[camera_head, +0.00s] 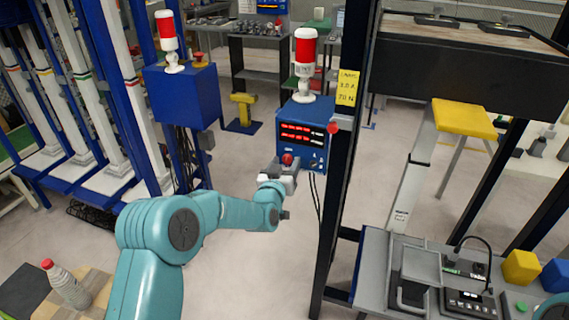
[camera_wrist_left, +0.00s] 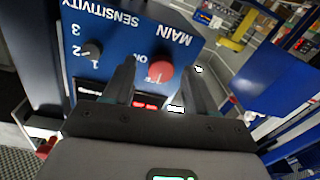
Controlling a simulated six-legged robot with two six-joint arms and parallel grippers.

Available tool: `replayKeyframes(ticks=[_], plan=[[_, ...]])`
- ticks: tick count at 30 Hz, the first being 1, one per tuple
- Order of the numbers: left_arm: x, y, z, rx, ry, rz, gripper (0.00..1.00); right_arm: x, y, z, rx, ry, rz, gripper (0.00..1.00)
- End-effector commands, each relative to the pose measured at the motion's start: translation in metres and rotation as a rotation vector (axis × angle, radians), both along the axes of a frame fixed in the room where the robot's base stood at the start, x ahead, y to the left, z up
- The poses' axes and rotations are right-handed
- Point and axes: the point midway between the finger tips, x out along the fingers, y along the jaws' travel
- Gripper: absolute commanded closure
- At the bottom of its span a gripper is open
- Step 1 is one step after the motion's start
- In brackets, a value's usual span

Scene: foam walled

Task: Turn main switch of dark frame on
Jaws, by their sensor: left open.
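The main switch is a red round knob (camera_head: 287,159) on the front of a blue control box (camera_head: 302,134) beside the dark frame (camera_head: 345,150). In the wrist view the red knob (camera_wrist_left: 161,72) sits below the upside-down word MAIN, with ON printed beside it. My left gripper (camera_head: 283,176) is at the front of the box. In the wrist view its open fingers (camera_wrist_left: 158,66) stand on either side of the knob, with visible gaps. I cannot tell whether the fingertips touch the panel. My right gripper is out of view.
A smaller black SENSITIVITY dial (camera_wrist_left: 92,48) is on the same panel. A red-and-white signal lamp (camera_head: 305,62) stands on the box. A yellow label (camera_head: 347,87) is on the dark post. A grey workbench (camera_head: 375,270) stands at lower right. Open floor (camera_head: 235,265) lies below the arm.

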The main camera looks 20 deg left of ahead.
Motion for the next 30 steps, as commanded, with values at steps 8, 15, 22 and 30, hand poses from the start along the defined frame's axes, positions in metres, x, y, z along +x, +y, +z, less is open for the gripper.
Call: replayKeyframes(ticks=[8,15,22,30], plan=[[0.000,0.002,0.000,0.000,0.000,0.000,0.83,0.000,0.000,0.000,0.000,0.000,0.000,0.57],[0.000,0.002,0.000,0.004,-0.001,0.000,1.00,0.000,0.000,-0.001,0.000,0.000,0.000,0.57],[0.000,0.002,-0.003,0.062,-0.005,0.001,1.00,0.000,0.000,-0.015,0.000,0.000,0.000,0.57],[0.000,0.002,-0.006,0.255,-0.013,0.001,1.00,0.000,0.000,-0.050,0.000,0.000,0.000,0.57]])
